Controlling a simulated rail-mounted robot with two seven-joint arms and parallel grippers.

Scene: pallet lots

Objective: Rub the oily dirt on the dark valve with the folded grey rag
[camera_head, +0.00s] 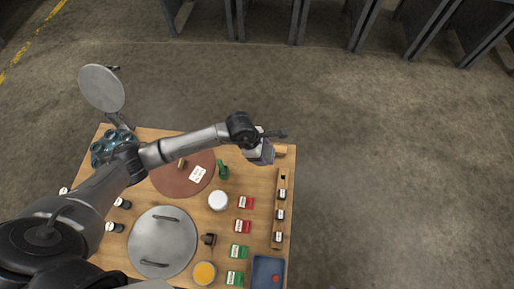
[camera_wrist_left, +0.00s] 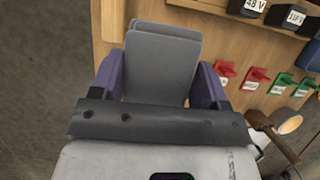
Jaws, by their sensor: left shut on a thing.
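My left gripper (camera_head: 264,152) is over the far right corner of the wooden board. In the left wrist view its purple fingers (camera_wrist_left: 205,85) are shut on the folded grey rag (camera_wrist_left: 160,60), which stands out between them as flat grey layers. A small dark fitting (camera_head: 208,239), which may be the dark valve, stands on the board nearer to me, left of the red and green blocks and apart from the rag. I cannot make out oily dirt on it. My right gripper is not in view.
The board (camera_head: 262,185) holds a green fitting (camera_head: 222,171), a white jar (camera_head: 218,200), an orange-topped jar (camera_head: 205,273), a round grey lid (camera_head: 162,242), a brown disc (camera_head: 165,182) and a blue tray (camera_head: 268,271). Labelled blocks line the right edge. Open floor lies beyond.

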